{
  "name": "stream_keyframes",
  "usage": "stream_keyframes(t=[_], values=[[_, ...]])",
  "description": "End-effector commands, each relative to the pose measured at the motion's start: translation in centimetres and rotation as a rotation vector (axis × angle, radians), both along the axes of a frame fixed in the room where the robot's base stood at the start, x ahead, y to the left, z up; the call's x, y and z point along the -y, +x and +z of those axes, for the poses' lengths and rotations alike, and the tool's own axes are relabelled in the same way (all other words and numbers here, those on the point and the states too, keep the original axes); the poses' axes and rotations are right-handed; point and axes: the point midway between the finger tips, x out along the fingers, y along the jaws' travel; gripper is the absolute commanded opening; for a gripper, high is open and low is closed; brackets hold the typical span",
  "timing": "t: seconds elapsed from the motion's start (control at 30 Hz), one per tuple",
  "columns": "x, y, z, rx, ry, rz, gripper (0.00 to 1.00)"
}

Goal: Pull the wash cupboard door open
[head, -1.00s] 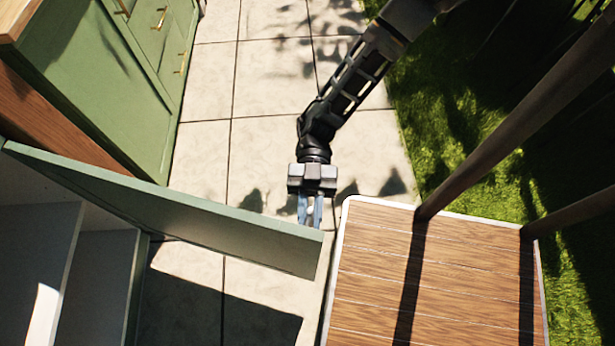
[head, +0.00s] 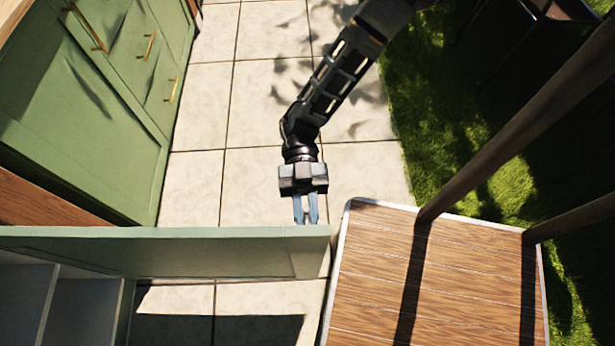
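The wash cupboard door (head: 200,252) is a long green panel seen nearly edge-on from above. It stands swung out wide from the cupboard, whose pale interior (head: 75,305) shows at the lower left. My gripper (head: 306,218) points down at the door's outer end, on its far side. Its two bluish fingers are close together, with a narrow gap between them. The fingertips meet the door's top edge in the picture. The handle is hidden, so I cannot tell whether the fingers hold it.
A wooden-topped table (head: 430,280) with a pale rim stands just right of the door's outer end, with little room between. Green drawers with brass handles (head: 150,46) stand at the upper left. Pale paving (head: 255,110) is clear between; grass (head: 490,150) lies right.

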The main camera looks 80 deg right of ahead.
Motion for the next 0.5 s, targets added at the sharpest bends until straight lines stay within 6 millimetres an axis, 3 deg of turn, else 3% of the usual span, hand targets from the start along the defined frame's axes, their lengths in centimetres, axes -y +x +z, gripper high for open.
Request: stream_keyframes(t=[0.23, 0.27, 0.3, 0.37, 0.5], values=[[0.04, -0.04, -0.09, 0.000, -0.002, 0.000, 0.00], [0.04, -0.04, -0.10, 0.000, -0.003, 0.000, 0.18], [0.04, -0.04, -0.10, 0.000, -0.003, 0.000, 0.22], [0.04, -0.03, -0.09, 0.000, -0.002, 0.000, 0.28], [0.03, -0.01, -0.06, 0.001, -0.002, -0.001, 0.29]])
